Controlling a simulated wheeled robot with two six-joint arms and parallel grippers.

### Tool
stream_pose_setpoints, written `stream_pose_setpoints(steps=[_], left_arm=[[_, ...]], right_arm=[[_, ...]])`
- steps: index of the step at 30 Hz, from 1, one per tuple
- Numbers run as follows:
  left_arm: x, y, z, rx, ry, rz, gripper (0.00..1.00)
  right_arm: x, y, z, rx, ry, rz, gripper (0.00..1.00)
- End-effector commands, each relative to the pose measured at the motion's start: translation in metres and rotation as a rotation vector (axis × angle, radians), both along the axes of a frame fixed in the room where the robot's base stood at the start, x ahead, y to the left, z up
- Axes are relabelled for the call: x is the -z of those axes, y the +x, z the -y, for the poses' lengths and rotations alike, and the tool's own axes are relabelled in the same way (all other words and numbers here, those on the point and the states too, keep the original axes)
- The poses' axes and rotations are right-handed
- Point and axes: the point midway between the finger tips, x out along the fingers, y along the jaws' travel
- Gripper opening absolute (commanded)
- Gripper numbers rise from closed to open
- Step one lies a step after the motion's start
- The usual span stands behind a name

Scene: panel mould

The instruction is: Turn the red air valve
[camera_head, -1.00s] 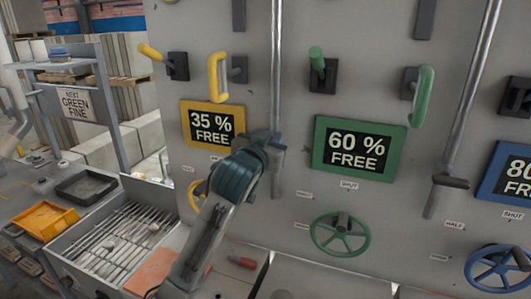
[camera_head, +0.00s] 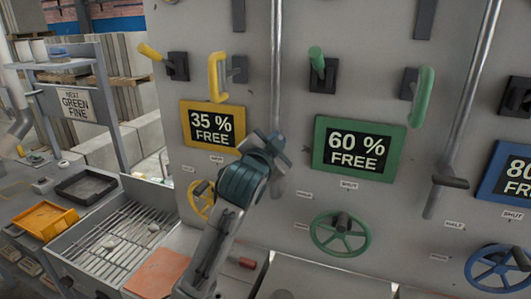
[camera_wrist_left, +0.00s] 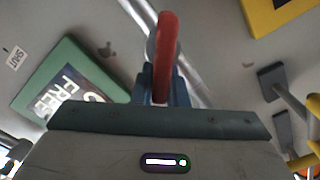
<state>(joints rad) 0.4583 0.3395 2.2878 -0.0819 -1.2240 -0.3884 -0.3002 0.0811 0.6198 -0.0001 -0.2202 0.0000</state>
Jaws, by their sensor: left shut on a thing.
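The red air valve's handle (camera_wrist_left: 165,45) shows in the left wrist view as a red bar in front of a metal pipe. My left gripper (camera_wrist_left: 165,88) is shut on this bar, with its blue fingers around the near end. In the head view my left gripper (camera_head: 274,150) is at the lower part of the left vertical pipe (camera_head: 278,60), between the yellow and green signs. There the wrist and gripper hide the red handle. My right gripper is not in view.
The yellow sign (camera_head: 212,127) and green sign (camera_head: 327,148) flank the gripper. A yellow wheel (camera_head: 201,200) is partly behind my arm, and a green wheel (camera_head: 340,234) is lower right. A small red item (camera_head: 244,262) lies below. A grated tray (camera_head: 122,236) is lower left.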

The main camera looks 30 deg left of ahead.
Motion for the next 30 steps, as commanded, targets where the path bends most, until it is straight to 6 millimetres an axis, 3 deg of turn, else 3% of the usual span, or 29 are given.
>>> stream_pose_setpoints(steps=[12,21,30], left_arm=[[0.0018,0.0007,0.0011,-0.001,0.064,-0.017,0.0],[0.0079,0.0018,0.0057,0.0,0.325,-0.08,0.0],[0.0086,0.0019,0.006,-0.001,0.362,-0.088,0.0]], right_arm=[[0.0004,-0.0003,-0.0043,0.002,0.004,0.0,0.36],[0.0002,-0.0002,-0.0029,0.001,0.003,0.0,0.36],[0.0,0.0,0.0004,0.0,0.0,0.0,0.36]])
